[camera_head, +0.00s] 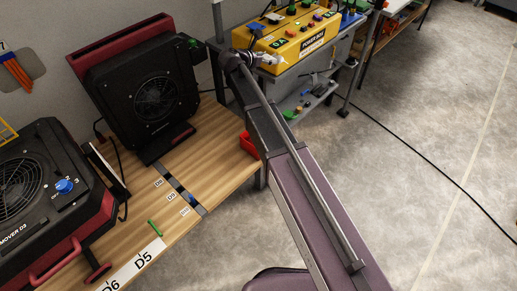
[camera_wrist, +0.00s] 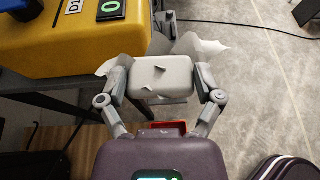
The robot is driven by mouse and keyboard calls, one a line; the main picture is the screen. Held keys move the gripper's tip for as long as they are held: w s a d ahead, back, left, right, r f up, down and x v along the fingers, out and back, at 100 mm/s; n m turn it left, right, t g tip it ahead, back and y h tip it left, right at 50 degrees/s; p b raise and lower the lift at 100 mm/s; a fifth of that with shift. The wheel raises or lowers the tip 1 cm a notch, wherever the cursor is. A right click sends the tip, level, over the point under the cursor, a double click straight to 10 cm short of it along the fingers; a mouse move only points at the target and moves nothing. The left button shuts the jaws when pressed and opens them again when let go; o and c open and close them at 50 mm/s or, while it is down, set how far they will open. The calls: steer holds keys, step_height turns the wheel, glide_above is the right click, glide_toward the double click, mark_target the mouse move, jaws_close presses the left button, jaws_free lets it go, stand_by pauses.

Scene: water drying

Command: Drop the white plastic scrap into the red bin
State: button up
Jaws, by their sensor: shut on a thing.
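The white plastic scrap (camera_wrist: 205,47) is a crumpled, pale sheet with jagged edges, showing beyond and beside a pale rounded block between my fingers in the wrist view. My gripper (camera_wrist: 162,78) is shut on the scrap; the exact contact is partly hidden. In the head view the scrap (camera_head: 268,59) shows as a whitish, shiny piece at my gripper (camera_head: 250,60), in front of the yellow power box. The red bin (camera_head: 248,145) is partly hidden behind my arm, beside the wooden table's right edge. A red rim (camera_wrist: 168,127) also shows just above my gripper body in the wrist view.
The yellow power box (camera_head: 300,42) stands on a grey bench close to my gripper. Black air movers (camera_head: 155,95) with red frames stand on the wooden table (camera_head: 220,165) at left. A black cable (camera_head: 420,150) crosses the open concrete floor at right.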

steer(key=s+f+b, duration=0.3)
steer(key=f+b, duration=1.1)
steer(key=f, duration=0.1)
steer(key=s+a+f+m+h+b, duration=0.1)
steer(key=s+f+b, duration=0.2)
steer(key=f+b, duration=1.2)
steer(key=shift+a+f+g, duration=0.3)
steer(key=shift+f+g, duration=0.1)
steer(key=shift+f+b, duration=0.15)
steer(key=shift+b, duration=0.25)
steer(key=shift+f+b, duration=2.8)
steer(key=shift+f, duration=0.05)
steer(key=o, duration=0.6)
steer(key=shift+s, duration=0.1)
